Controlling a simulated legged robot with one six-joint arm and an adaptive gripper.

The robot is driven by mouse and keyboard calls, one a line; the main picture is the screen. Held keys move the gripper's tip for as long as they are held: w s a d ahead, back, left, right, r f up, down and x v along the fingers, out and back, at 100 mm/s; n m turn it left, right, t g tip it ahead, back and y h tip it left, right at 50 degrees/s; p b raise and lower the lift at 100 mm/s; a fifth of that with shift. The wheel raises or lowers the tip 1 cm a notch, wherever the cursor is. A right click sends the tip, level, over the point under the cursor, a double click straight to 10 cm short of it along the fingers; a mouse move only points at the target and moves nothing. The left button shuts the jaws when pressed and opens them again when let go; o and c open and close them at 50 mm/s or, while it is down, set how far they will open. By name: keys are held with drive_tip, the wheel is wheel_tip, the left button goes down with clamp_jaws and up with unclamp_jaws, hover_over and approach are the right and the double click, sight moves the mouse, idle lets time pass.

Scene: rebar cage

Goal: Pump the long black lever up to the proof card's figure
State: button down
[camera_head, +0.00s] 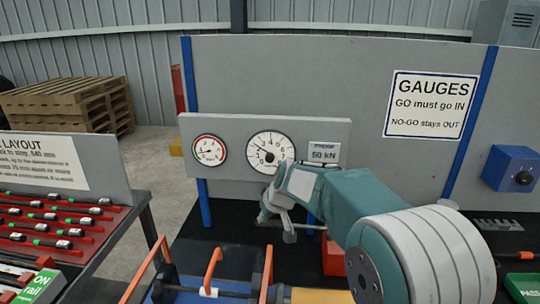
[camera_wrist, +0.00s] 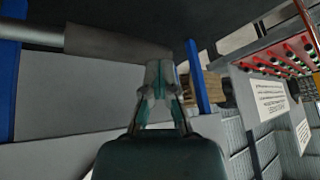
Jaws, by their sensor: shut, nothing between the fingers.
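The proof card (camera_head: 324,153) reads 50 kN and is fixed on a grey panel beside a large white dial (camera_head: 270,151). The dial's needle appears to point to the upper left; its exact reading is too small to tell. My gripper (camera_head: 267,214) is below the dial, in front of the panel. In the wrist view my gripper (camera_wrist: 160,70) is shut and empty. A grey rod with a darker sleeve (camera_wrist: 115,42), possibly the long lever, runs from the left to just beyond the fingertips. I cannot tell whether they touch. My arm hides part of the bench.
A smaller gauge with a red and green rim (camera_head: 208,150) is left of the dial. Orange handles (camera_head: 212,268) rise from the bench in front. A red block (camera_head: 333,256) stands behind my arm. A rack of red-and-black pieces (camera_head: 50,222) is at the left.

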drive_tip(key=shift+f, duration=0.35)
wheel_tip(320, 180, up, 11)
drive_tip(key=d, duration=0.3)
drive_tip(key=shift+f, duration=0.15)
idle(0.5)
